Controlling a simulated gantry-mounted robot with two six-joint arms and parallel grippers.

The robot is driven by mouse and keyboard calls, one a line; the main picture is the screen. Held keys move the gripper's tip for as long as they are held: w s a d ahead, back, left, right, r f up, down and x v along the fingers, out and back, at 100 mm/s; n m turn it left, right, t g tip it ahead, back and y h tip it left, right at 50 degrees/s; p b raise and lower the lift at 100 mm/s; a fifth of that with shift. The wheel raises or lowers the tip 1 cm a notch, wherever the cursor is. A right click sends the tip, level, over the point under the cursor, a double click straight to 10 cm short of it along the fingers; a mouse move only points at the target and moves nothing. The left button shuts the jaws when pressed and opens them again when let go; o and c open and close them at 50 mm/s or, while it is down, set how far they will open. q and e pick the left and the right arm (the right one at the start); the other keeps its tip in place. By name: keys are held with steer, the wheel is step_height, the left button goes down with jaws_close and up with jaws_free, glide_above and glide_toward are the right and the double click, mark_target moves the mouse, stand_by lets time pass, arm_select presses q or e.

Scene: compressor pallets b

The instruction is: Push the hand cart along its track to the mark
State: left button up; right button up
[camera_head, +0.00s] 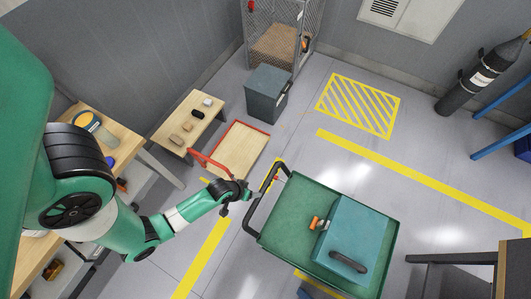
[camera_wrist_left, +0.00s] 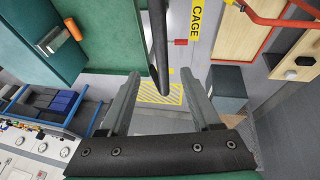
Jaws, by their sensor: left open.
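The hand cart (camera_head: 285,236) is a green tray with a black push handle (camera_head: 252,221) at its left end. A teal case (camera_head: 355,238) with an orange latch sits on it. My left gripper (camera_head: 255,195) is at the handle. In the left wrist view my gripper (camera_wrist_left: 160,76) is open, with the black handle bar (camera_wrist_left: 157,40) reaching between its fingertips; I cannot tell if they touch. The yellow hatched floor mark (camera_head: 358,105) lies beyond the cart, towards the wall, and shows between the fingers (camera_wrist_left: 158,94). My right gripper is not in view.
A yellow floor line (camera_head: 420,179) runs right of the cart. A wooden pallet with a red rail (camera_head: 240,152), a grey box (camera_head: 268,92) and a mesh cage (camera_head: 282,30) stand left of the mark. A gas cylinder (camera_head: 482,78) stands by the wall. The floor between cart and mark looks clear.

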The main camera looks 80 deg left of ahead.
mark_target(261, 191)
arm_select(q)
steer(key=b+x, duration=0.4)
steer(key=x, duration=0.7)
steer(key=shift+a+f, duration=0.15)
jaws_close()
stand_by(0.9)
